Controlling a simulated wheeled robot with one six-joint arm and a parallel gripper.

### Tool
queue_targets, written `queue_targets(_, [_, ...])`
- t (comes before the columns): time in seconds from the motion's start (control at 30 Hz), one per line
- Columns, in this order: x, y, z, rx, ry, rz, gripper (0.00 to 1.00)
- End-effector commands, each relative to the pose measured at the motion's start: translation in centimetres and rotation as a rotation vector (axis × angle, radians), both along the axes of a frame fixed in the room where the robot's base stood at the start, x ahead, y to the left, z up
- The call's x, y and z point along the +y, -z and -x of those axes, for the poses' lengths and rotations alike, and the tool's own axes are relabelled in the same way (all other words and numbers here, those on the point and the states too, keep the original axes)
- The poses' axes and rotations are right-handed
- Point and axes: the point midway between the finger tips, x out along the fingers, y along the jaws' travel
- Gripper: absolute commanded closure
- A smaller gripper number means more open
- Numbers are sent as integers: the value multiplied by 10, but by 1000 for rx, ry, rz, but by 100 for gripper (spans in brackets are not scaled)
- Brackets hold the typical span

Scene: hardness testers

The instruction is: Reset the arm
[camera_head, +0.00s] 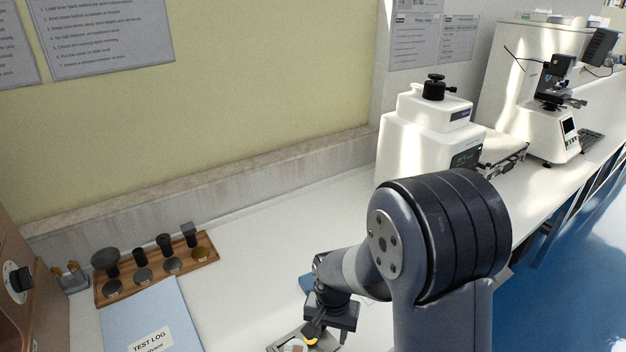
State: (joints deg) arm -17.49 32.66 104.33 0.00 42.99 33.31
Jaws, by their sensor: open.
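My arm rises at the lower right of the head view and bends down to the left over the white bench. My gripper (316,330) is at its end, low and near the bottom edge of the picture, pointing down. It is open, and I see nothing held in it. The fingertips are small and partly hidden by the gripper body. A small grey tray (276,347) with a little pale piece lies just below and left of the gripper, cut off by the frame.
A wooden rack (205,264) with dark cylindrical pieces and discs stands on the left. A blue test log (160,305) lies in front of it. A white machine (405,140) stands behind my arm, and a tester with microscope (552,130) farther right. The bench between rack and arm is clear.

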Motion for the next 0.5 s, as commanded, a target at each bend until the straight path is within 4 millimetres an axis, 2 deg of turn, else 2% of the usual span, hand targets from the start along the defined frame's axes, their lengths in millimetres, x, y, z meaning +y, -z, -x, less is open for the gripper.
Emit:
queue_targets(0.37, [5,-1,10,0,263,0,59])
queue_targets(0.5, [5,-14,9,-3,274,-1,59])
